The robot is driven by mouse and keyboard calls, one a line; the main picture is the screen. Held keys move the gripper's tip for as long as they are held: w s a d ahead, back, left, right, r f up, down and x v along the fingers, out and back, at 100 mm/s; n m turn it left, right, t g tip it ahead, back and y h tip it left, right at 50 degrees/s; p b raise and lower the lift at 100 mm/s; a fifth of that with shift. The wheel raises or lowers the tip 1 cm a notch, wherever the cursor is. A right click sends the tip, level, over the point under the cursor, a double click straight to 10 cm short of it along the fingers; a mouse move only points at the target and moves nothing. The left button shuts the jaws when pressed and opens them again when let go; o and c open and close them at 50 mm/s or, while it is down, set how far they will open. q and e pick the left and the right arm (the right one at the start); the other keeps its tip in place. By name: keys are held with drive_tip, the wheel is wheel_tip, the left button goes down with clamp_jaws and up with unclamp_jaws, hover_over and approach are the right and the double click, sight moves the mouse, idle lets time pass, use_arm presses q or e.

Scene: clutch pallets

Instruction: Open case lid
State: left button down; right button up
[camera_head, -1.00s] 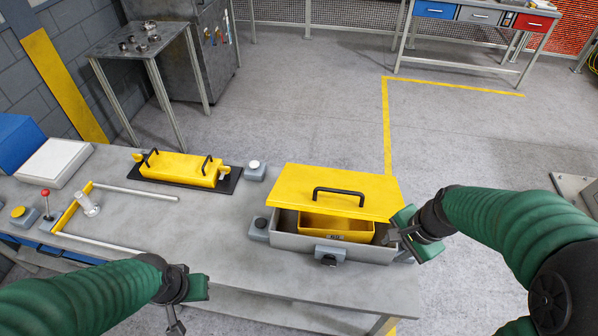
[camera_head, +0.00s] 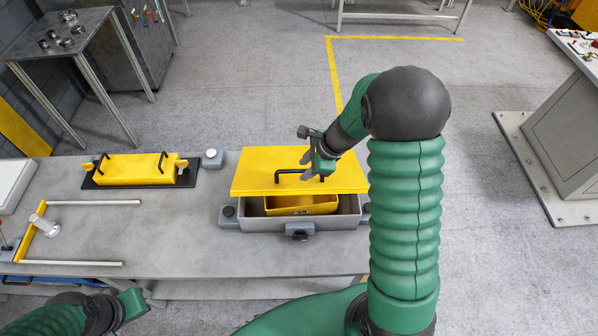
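The grey case (camera_head: 338,223) stands near the table's front edge. Its yellow lid (camera_head: 262,165) is raised at the front, leaving a gap. A yellow inner box (camera_head: 300,205) shows through the gap. A black handle (camera_head: 285,174) is on the lid's top. My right gripper (camera_head: 306,157) is over the lid at the right end of the handle, partly covering it. Whether it touches the handle, and whether its fingers are open or shut, I cannot tell. My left gripper (camera_head: 130,306) is at the lower left in front of the table, away from the case, its fingers unclear.
A long yellow box with black handles (camera_head: 137,169) lies on a black base to the left. A U-shaped bar frame (camera_head: 80,203) is further left on the table (camera_head: 180,240). The tabletop between them and the case is mostly clear. A grey console (camera_head: 570,125) stands at right.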

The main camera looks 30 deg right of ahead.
sight(302, 172)
drive_tip(key=x, duration=0.4)
drive_tip(key=shift+w+d+f, duration=0.1)
drive_tip(key=shift+d+f, duration=0.2)
drive_tip(key=shift+a, duration=0.2)
drive_tip(key=shift+c, duration=1.5)
drive_tip(key=shift+w, duration=0.1)
clamp_jaws()
drive_tip(key=shift+d, duration=0.1)
